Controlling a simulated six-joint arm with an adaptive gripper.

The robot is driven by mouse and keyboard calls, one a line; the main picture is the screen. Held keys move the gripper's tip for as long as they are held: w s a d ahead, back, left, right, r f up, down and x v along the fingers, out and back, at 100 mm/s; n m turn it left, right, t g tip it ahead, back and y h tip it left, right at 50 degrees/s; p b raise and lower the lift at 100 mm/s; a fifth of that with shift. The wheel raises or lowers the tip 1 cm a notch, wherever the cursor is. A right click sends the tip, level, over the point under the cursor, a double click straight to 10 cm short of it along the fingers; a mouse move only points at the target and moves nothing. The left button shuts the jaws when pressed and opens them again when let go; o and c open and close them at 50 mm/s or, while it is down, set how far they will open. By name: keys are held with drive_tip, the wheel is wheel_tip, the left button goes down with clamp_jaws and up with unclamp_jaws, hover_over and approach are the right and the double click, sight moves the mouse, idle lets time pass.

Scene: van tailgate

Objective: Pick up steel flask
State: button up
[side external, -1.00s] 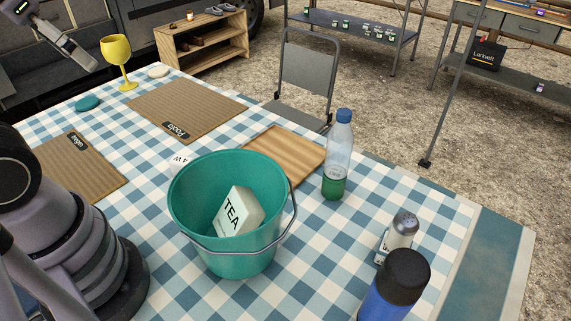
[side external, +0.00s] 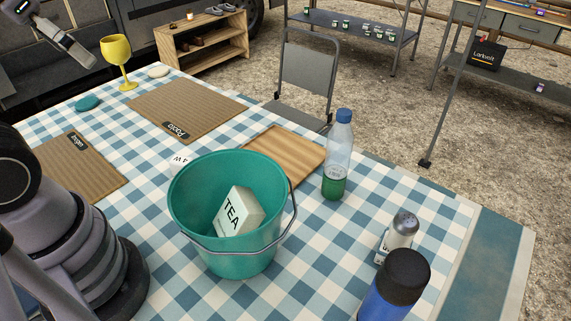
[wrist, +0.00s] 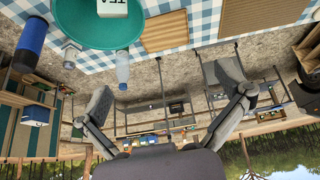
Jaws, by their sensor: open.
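A blue flask with a dark cap (side external: 383,292) stands upright at the table's front right in the side view. Its lower part is cut off by the frame edge. It also shows at the upper left of the wrist view (wrist: 31,42). A small silver shaker with a holed top (side external: 402,230) stands just behind it. My gripper (wrist: 162,82) is open and empty in the wrist view. In the side view only part of it shows at the top left corner, high and far from the flask.
A teal bucket (side external: 230,262) with a TEA box (side external: 238,212) inside stands mid-table. A clear bottle with green liquid (side external: 337,170), a wooden board (side external: 285,158) and a yellow goblet (side external: 117,52) also stand or lie there. A grey chair (side external: 307,82) is beyond the table.

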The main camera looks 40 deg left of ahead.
drive_tip(key=n+g+h, duration=0.5)
drive_tip(key=g+h, duration=0.4)
drive_tip(key=g, duration=0.3)
hover_over(395, 249)
drive_tip(key=a, duration=1.5)
wheel_tip(395, 249, down, 8)
drive_tip(key=d+f+n+g+h, duration=0.1)
drive_tip(key=d+f, duration=0.3)
drive_tip(key=f, duration=0.1)
drive_tip(key=w+d+f+n+g+h, duration=0.1)
drive_tip(key=d+f+n+g+h, duration=0.1)
drive_tip(key=d+f, duration=0.3)
drive_tip(key=w+d+f+n+g+h, duration=0.1)
drive_tip(key=d+f+n+g+h, duration=0.1)
drive_tip(key=d+f, duration=0.2)
drive_tip(key=shift+d+f, duration=0.35)
drive_tip(key=shift+f, duration=0.4)
drive_tip(key=s+d+f, duration=0.1)
drive_tip(key=f, duration=0.1)
drive_tip(key=s+d+f, duration=0.1)
drive_tip(key=f, duration=0.1)
drive_tip(key=s+d+f, duration=0.1)
drive_tip(key=d+f, duration=0.1)
drive_tip(key=f, duration=0.1)
drive_tip(key=shift+s, duration=0.1)
drive_tip(key=shift+r, duration=0.1)
drive_tip(key=c, duration=1.2)
